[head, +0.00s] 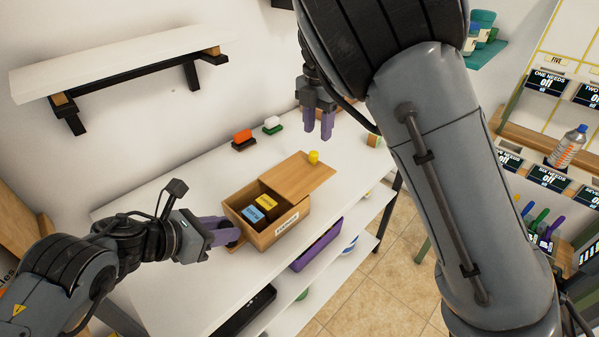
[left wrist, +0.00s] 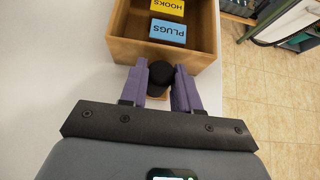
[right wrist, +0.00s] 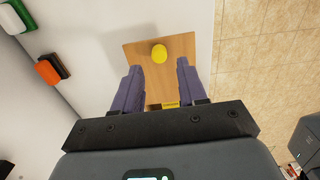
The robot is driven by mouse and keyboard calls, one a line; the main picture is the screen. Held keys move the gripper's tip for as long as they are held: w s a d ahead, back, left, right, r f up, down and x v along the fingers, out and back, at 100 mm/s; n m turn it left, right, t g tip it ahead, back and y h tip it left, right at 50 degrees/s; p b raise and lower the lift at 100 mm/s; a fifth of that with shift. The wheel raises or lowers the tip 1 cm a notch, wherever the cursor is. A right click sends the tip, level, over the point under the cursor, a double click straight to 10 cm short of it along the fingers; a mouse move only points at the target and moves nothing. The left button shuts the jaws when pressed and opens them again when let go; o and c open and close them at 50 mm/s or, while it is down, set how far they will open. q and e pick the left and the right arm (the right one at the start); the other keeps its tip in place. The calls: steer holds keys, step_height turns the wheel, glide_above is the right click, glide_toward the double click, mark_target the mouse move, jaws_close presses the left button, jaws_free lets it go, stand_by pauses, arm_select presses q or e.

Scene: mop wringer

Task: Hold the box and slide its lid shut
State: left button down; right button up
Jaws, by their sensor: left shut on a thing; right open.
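A wooden box (head: 258,236) stands on the white table, its top partly open. Inside lie a blue PLUGS block (left wrist: 168,32) and a yellow HOOKS block (left wrist: 167,5). The wooden lid (head: 297,172) covers the far part and sticks out past the box. A yellow knob (head: 313,157) stands on the lid and shows in the right wrist view (right wrist: 159,54). My left gripper (head: 232,232) is shut on a black knob (left wrist: 165,80) at the box's near end wall. My right gripper (head: 318,124) is open and empty, above and apart from the yellow knob.
An orange-topped brush (head: 242,137) and a white-topped one (head: 272,124) lie near the wall, left of the lid. A small wooden block with a green top (head: 374,141) stands at the table's far end. A purple bin (head: 317,247) sits on the shelf below.

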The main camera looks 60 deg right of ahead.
mark_target(314, 153)
steer(key=shift+w+a+r, duration=0.1)
steer(key=shift+w+a, duration=0.05)
steer(key=shift+a, duration=0.15)
steer(key=shift+a+f, duration=0.1)
steer(key=shift+f, duration=3.2)
jaws_close()
